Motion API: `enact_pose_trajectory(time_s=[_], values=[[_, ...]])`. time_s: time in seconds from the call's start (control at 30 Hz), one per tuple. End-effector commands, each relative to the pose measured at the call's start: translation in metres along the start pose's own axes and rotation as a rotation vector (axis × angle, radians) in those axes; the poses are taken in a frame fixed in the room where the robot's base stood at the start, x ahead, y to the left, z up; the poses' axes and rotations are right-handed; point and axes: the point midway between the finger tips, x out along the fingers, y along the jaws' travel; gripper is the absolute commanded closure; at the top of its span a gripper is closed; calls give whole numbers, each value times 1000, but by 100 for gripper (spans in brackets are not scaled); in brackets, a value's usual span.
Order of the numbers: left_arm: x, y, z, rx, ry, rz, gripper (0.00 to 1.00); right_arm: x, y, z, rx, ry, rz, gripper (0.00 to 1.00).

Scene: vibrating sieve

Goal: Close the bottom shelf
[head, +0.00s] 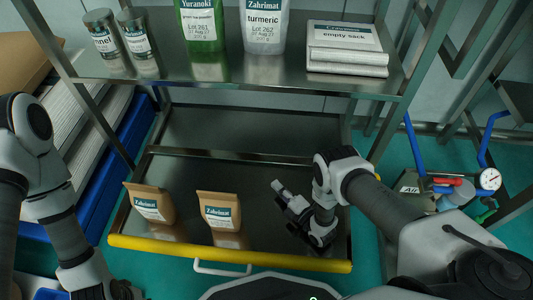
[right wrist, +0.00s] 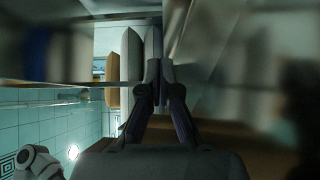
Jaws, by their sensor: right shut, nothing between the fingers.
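The bottom shelf (head: 200,252) is a dark metal pull-out tray with a yellow front edge and a white handle (head: 222,270). It stands pulled out in front of the frame below the upper shelf. Two brown Zahrimat pouches, one on the left (head: 150,205) and one in the middle (head: 219,211), stand on it. My right gripper (head: 279,188) is over the right part of the shelf, shut and empty. Its closed fingers also show in the right wrist view (right wrist: 155,75). Whether it touches the shelf I cannot tell. Of my left arm only links show at the lower left; its gripper is out of view.
The upper shelf (head: 190,72) holds two jars (head: 121,40), a green pouch (head: 203,25), a turmeric pouch (head: 264,28) and stacked empty sacks (head: 347,48). A blue bin (head: 118,165) stands close on the left. A gauge with blue hoses (head: 489,179) is on the right.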

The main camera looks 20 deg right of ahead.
Motion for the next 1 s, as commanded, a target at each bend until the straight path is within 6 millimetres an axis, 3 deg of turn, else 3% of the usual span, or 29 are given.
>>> enact_pose_trajectory(time_s=[0.17, 0.63, 0.8, 1.0], values=[[7, 0, -1, 0, 2, 0, 67, 6, -7, -2, 4, -1, -8, 100], [59, -1, -3, -6, 6, -1, 67, 102, -11, 2, 3, -3, -7, 100], [74, -2, -4, -10, 9, -1, 67, 118, -10, 21, 4, -2, -9, 100], [75, -2, -4, -11, 10, -1, 67, 125, -6, 28, 5, -2, -11, 100]])
